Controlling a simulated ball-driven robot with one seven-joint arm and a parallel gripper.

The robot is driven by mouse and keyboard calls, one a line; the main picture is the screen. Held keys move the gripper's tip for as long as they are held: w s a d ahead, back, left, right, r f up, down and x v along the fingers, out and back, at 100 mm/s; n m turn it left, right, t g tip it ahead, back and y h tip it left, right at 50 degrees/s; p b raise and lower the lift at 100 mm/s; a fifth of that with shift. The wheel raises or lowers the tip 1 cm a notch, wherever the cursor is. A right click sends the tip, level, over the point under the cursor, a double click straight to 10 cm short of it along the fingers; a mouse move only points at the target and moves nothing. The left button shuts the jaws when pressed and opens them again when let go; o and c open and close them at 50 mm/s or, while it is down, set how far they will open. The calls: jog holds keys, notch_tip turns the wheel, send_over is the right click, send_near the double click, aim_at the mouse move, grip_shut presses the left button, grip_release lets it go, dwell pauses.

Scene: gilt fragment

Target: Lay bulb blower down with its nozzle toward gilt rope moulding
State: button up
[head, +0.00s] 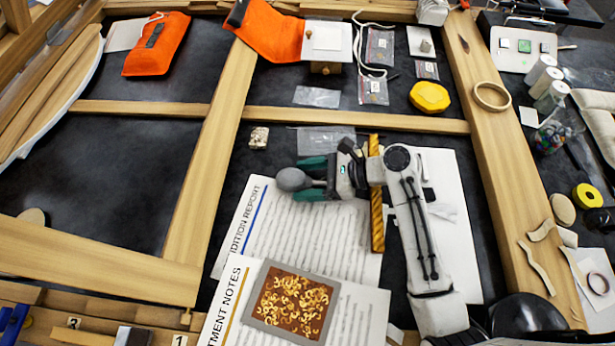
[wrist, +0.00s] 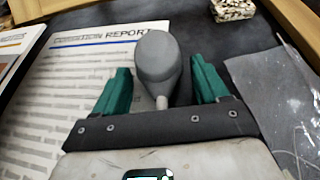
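The bulb blower has a grey bulb (head: 290,179) and a thin pale nozzle. In the head view its bulb is left of my gripper (head: 305,178) and its nozzle points right, toward the gilt rope moulding (head: 377,225). The moulding is a twisted gold strip running up and down, partly hidden by my arm. In the wrist view, my gripper's green fingers (wrist: 160,75) stand apart either side of the bulb blower (wrist: 158,62), with narrow gaps and no clear contact. The nozzle points back at my palm. I cannot tell whether the blower rests on the surface.
A printed report sheet (head: 300,240) lies below the gripper, and a tray of gilt flakes (head: 292,302) below that. A small ornate fragment (head: 259,137) and a clear bag (head: 325,139) lie above. Wooden bars (head: 205,190) frame the dark surface, which is clear at left.

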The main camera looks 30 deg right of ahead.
jog(key=shift+o, duration=0.2)
jog(key=shift+r, duration=0.15)
jog(key=v, duration=1.2)
